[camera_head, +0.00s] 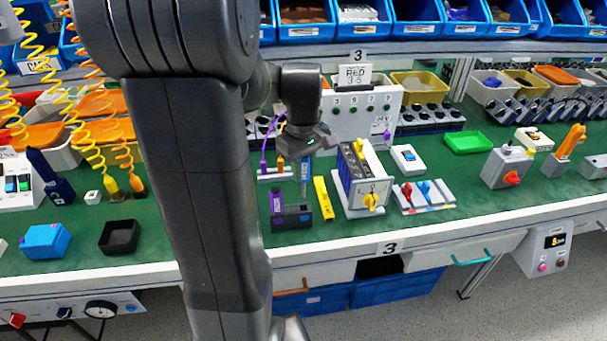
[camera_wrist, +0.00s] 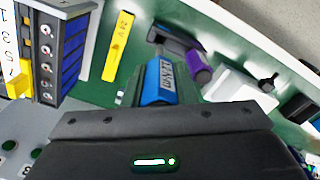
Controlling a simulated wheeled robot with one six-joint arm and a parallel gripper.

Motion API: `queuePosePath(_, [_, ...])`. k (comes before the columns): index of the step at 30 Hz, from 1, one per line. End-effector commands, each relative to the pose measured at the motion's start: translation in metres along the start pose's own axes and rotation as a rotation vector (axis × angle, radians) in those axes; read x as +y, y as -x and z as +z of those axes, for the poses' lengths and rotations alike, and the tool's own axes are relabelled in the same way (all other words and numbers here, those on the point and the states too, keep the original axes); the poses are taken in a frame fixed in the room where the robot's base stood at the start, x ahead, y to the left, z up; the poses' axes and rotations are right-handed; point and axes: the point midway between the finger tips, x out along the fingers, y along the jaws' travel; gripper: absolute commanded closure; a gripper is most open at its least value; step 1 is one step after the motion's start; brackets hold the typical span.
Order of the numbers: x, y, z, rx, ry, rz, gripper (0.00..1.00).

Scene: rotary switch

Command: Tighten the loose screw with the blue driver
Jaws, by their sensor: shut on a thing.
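My gripper (camera_head: 305,148) is shut on the blue driver (camera_head: 304,172), which hangs below it roughly upright above the green bench. In the wrist view the blue driver (camera_wrist: 160,84), with a label on its handle, sticks out beyond the edge of my gripper (camera_wrist: 160,106); the finger contact is hidden. A dark driver stand (camera_head: 294,217) is just in front of the held driver. A purple driver (camera_head: 278,204) stands at its left end, and its purple handle shows in the wrist view (camera_wrist: 198,70). I cannot pick out the loose screw.
A yellow strip (camera_head: 323,198) lies right of the stand, beside a white-and-blue module (camera_head: 361,180) with a yellow knob. A white block (camera_head: 270,176) with purple and orange pieces is behind the stand. Bare green bench is open left of the stand, partly hidden by my arm.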

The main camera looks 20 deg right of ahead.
Motion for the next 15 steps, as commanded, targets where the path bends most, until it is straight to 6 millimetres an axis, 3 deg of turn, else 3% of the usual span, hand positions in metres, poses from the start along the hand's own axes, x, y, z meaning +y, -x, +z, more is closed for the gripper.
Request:
queuePosePath(4, [0.0001, -0.0001, -0.0001, 0.0, 0.0, 0.0, 0.99])
queuePosePath(5, [0.0001, -0.0002, -0.0001, 0.0, 0.0, 0.0, 0.81])
queuePosePath(8, [0.0001, -0.0002, -0.0001, 0.0, 0.0, 0.0, 1.0])
queuePosePath(15, [0.0001, 0.0042, -0.0001, 0.0, 0.0, 0.0, 1.0])
